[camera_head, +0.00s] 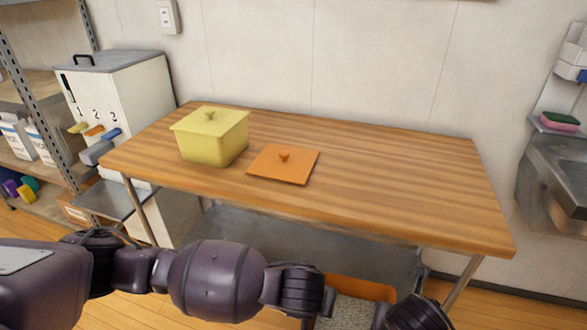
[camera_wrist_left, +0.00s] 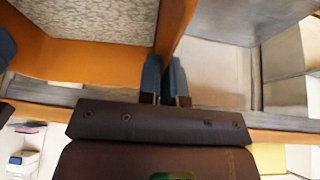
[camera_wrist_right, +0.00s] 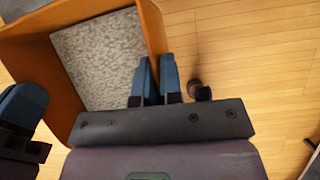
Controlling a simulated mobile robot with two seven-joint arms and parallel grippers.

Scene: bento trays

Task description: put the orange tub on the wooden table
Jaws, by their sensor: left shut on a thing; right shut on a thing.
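The orange tub (camera_head: 362,287) is at the bottom of the head view, in front of the table and below its top, partly hidden by my arm. It is lidless, with grey speckled contents. In the left wrist view, my left gripper (camera_wrist_left: 167,68) is shut on a wall of the tub (camera_wrist_left: 95,55). In the right wrist view, my right gripper (camera_wrist_right: 156,68) is shut on another wall of the tub (camera_wrist_right: 153,25). The wooden table (camera_head: 390,180) has bare room at its middle and right.
A yellow lidded tub (camera_head: 208,145) stands on the table's left part. A flat orange lid (camera_head: 270,168) with a knob lies to its right. A white dispenser (camera_head: 130,95) stands left of the table, and a metal sink (camera_head: 560,165) is at the right.

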